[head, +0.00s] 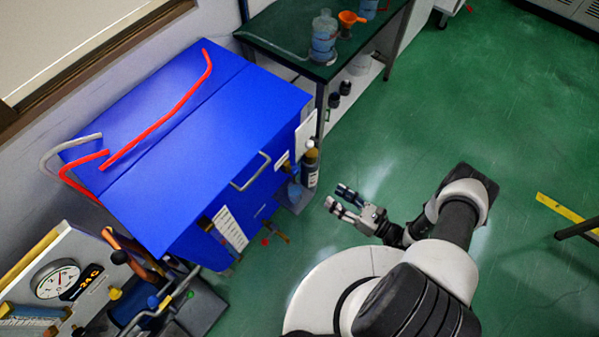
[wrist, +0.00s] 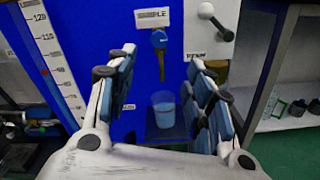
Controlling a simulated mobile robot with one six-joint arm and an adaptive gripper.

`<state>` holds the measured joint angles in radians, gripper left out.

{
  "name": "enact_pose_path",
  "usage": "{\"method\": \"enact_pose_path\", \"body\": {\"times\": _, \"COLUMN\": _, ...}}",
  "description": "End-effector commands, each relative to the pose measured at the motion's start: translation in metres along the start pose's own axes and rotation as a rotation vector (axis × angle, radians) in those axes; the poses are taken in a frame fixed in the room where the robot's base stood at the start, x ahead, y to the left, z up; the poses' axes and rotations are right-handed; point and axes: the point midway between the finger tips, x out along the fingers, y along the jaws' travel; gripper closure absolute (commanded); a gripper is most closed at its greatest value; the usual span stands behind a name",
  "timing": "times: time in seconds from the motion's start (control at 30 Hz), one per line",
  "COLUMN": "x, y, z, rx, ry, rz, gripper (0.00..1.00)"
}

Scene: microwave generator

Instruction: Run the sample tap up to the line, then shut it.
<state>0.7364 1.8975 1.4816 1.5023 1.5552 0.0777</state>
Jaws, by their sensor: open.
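In the wrist view the sample tap has a blue handle (wrist: 159,39) and a brass spout (wrist: 162,68) pointing down on the blue cabinet face. A partly legible label is above it. A translucent cup (wrist: 163,116) with bluish contents stands below the spout on a small dark shelf. I cannot make out its fill line clearly, nor whether liquid is running. My gripper (wrist: 160,80) is open and empty. Its fingers frame the tap and cup from either side, apparently short of them. In the head view my gripper (head: 346,203) is right of the blue cabinet (head: 190,150).
A white scale (wrist: 52,62) with numbers is at the left of the wrist view. A bench (head: 290,32) with bottles stands behind the cabinet.

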Motion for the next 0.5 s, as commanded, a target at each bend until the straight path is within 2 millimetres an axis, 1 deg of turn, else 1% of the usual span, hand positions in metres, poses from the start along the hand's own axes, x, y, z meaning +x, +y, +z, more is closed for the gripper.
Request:
{"method": "enact_pose_path", "body": {"times": 0.03, "x": 0.009, "y": 0.002, "z": -0.001, "rx": 0.001, "ry": 0.003, "rz": 0.007, "gripper": 0.53}}
{"method": "enact_pose_path", "body": {"times": 0.5, "x": 0.108, "y": 0.003, "z": -0.002, "rx": -0.002, "ry": 0.004, "rz": 0.010, "gripper": 0.53}}
